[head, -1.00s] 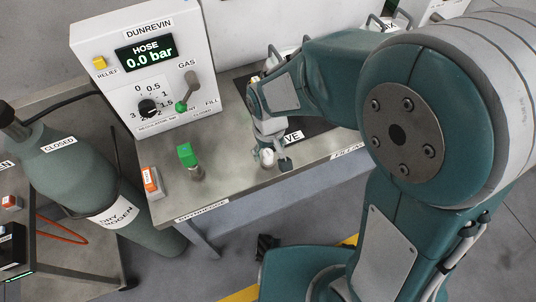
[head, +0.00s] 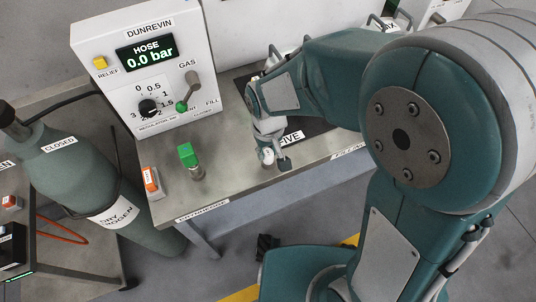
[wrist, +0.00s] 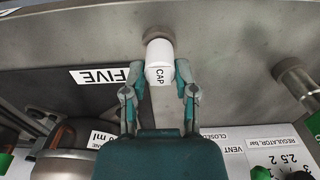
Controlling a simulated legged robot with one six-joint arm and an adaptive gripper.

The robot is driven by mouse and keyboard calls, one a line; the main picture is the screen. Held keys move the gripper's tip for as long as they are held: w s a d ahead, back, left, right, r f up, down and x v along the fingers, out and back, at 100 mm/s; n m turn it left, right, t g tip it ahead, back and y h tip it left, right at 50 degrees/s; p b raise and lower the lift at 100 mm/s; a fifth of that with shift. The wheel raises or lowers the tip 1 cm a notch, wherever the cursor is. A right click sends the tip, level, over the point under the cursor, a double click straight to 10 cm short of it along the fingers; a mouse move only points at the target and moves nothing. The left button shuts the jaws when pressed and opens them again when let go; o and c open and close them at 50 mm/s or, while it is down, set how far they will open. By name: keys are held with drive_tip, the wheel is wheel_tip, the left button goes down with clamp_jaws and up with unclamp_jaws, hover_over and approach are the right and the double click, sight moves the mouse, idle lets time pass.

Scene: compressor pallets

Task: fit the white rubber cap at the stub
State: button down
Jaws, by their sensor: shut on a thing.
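The white cap (wrist: 160,62), marked CAP, is between the two fingertips of my gripper (wrist: 158,80) in the wrist view, and the gripper is shut on it. In the head view the cap (head: 268,156) shows small and pale at my gripper (head: 275,158), over the front part of the bench. A dull brown-grey round piece (wrist: 157,32) is right at the cap's far end in the wrist view. I cannot tell whether it is the stub or a holder, or whether the cap touches it. No stub is clearly identifiable.
The grey bench (head: 232,178) carries a green-topped post (head: 188,158) and an orange-and-white block (head: 151,182) left of my gripper. A dark mat with the label FIVE (head: 291,137) lies behind it. A white gas panel (head: 150,75) stands at the back left.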

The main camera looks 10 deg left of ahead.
sight(268, 151)
drive_tip(key=shift+r, duration=2.8)
